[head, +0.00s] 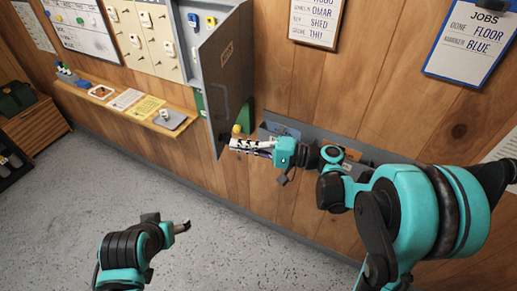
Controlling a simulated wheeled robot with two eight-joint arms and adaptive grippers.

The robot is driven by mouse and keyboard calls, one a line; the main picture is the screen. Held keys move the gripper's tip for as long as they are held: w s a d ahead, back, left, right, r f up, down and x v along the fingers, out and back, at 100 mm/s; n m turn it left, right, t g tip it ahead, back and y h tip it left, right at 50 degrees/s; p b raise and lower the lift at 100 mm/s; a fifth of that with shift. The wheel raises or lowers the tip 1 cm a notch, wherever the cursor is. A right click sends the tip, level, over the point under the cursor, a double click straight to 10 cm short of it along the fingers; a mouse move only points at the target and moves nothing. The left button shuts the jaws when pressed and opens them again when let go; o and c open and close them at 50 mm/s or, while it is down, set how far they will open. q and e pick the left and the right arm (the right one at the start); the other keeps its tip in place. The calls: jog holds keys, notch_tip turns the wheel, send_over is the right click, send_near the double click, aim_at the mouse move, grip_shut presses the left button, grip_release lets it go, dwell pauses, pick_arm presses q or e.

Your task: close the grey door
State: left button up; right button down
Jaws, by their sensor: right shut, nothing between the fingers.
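The grey door (226,75) belongs to a grey wall cabinet (190,48) and stands open, swung out from the wall, with a small label on its face. Items show inside the cabinet. My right gripper (234,145) is shut and empty, close to the lower right part of the door; whether it touches the door I cannot tell. My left gripper (186,226) is low in the view, over the floor and well away from the door; whether its fingers are open or shut is unclear.
A wooden ledge (85,90) left of the cabinet holds papers and a grey plate (170,122). A grey shelf (300,130) runs along the wall behind my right arm, with a green item and a yellow ball near its left end. The speckled floor is clear.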

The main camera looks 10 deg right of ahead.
aim_at(215, 141)
pick_arm(q)
jog(key=shift+f, duration=0.2)
pick_arm(e)
jog(key=shift+x, duration=2)
